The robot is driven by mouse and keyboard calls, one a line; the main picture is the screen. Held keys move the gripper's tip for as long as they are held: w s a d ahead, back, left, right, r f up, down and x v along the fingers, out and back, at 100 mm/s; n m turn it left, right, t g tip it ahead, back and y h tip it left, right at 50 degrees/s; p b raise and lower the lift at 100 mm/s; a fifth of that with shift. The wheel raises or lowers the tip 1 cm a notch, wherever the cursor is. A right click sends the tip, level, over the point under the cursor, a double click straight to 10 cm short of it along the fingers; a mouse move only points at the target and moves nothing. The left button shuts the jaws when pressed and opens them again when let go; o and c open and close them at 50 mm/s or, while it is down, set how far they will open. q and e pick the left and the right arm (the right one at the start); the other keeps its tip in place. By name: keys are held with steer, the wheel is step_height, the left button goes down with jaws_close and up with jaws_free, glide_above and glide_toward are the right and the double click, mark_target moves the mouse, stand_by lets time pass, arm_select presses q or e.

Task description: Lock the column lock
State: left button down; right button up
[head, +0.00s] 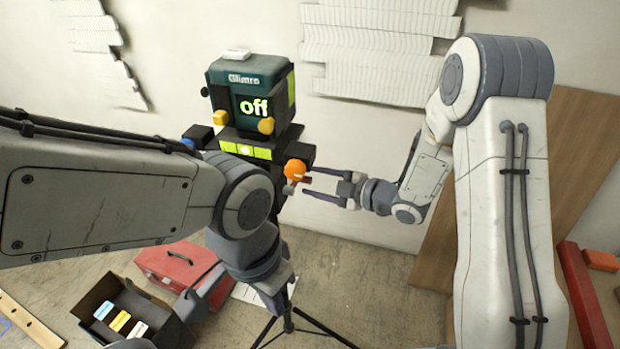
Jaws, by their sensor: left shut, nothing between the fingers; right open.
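A dark instrument with a teal head (250,72) stands on a black tripod (288,318); its screen reads "off" in bright letters. An orange knob (295,169) sits on the right side of its column, with a small grey and dark red part (296,184) just below. I cannot tell which of these is the column lock. My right gripper (309,182) is open, its two purple-grey fingers pointing left toward that small part; contact is unclear. My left gripper (194,292) is shut and empty, low down near the toolbox. My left arm hides part of the column.
A red toolbox (175,262) and an open black box (94,295) with coloured items stand on the floor at the lower left. A wooden panel (565,150) leans at the right by a red beam (588,300). White reliefs (375,50) hang on the wall.

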steer(key=shift+w+a+f, duration=0.2)
steer(key=shift+w+a, duration=0.2)
steer(key=shift+a, duration=0.2)
jaws_close()
